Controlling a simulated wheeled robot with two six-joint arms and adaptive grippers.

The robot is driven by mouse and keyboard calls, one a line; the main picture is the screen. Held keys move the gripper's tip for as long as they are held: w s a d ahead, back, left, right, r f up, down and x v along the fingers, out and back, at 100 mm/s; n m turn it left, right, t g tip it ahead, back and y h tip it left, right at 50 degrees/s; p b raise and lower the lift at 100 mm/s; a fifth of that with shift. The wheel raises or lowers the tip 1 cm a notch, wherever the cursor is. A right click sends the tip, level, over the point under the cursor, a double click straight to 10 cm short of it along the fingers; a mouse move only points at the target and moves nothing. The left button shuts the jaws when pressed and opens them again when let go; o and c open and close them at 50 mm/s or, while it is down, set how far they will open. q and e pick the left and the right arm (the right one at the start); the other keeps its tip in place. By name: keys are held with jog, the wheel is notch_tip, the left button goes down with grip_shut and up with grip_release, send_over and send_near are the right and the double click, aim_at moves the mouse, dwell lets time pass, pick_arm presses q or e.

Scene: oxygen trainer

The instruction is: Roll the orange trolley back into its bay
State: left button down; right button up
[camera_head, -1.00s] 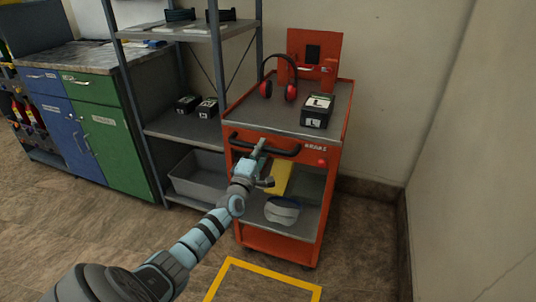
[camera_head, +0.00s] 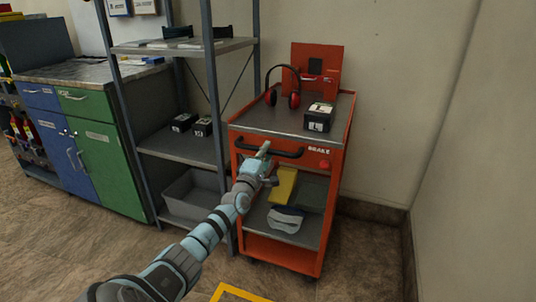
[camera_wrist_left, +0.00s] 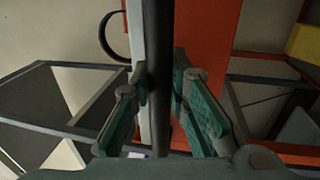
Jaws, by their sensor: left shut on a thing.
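The orange trolley (camera_head: 332,172) stands beside the grey shelf unit, close to the back wall. It has a black handle (camera_head: 287,154) across its front and a red button (camera_head: 324,164) next to the word BRAKE. In the left wrist view the handle (camera_wrist_left: 157,60) is a dark bar between the green fingers of the gripper (camera_wrist_left: 160,85). A yellow floor outline (camera_head: 235,291) shows partly at the bottom, in front of the trolley. My right gripper is out of view.
Red ear defenders (camera_head: 294,100) and a black box (camera_head: 319,117) sit on the trolley top. The grey shelf unit (camera_head: 178,147) stands close on the left; floor is clear on the right.

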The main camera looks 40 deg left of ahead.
pick_arm(q)
jog(key=c, duration=1.5)
grip_release()
jog(key=shift+c, duration=0.2)
jog(key=shift+s, duration=0.1)
jog(key=v, duration=1.2)
jog(key=shift+f, duration=0.1)
